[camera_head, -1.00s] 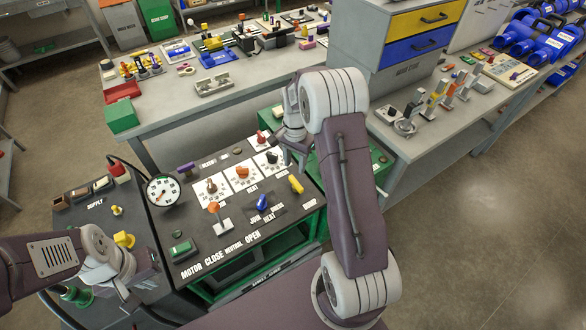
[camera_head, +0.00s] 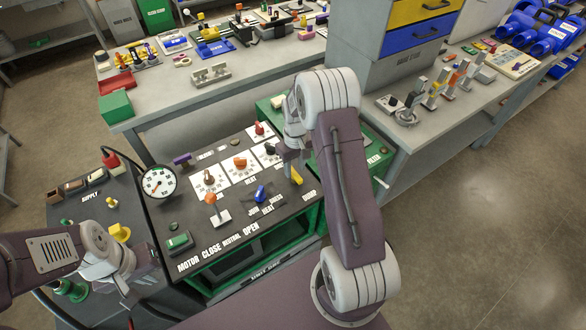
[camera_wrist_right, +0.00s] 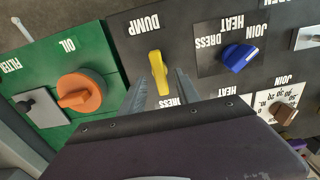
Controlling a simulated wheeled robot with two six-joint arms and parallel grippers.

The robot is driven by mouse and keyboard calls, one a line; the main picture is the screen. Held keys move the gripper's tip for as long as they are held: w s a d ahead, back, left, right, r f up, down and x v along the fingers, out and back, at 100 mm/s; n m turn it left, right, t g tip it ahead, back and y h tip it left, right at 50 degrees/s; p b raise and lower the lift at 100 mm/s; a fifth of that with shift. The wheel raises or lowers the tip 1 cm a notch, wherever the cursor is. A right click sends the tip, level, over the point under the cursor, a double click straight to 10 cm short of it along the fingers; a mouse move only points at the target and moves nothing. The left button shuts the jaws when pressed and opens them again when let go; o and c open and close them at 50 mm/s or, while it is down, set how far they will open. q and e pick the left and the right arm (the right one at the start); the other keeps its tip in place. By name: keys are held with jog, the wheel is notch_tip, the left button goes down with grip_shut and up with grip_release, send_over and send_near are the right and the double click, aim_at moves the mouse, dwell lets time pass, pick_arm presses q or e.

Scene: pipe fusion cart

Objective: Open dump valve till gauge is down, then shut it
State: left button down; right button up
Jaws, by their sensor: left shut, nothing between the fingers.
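The yellow dump valve handle (camera_head: 297,177) is on the dark sloping panel, beside the DUMP label. In the right wrist view the yellow handle (camera_wrist_right: 158,72) stands between the tips of my right gripper (camera_wrist_right: 161,88), which is open, with a gap on each side. In the head view my right gripper (camera_head: 288,170) is just above the handle. The round white gauge (camera_head: 158,182) stands at the panel's left edge; its needle is too small to read surely. My left gripper (camera_head: 146,275) is shut and empty, low at the left.
A blue heat selector (camera_wrist_right: 240,57) and an orange oil knob (camera_wrist_right: 82,93) flank the handle. An orange-topped lever (camera_head: 211,200) and a green switch (camera_head: 178,241) are further left. A grey workbench (camera_head: 255,80) with tools stands behind.

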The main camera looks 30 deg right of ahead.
jog(key=shift+f, duration=0.95)
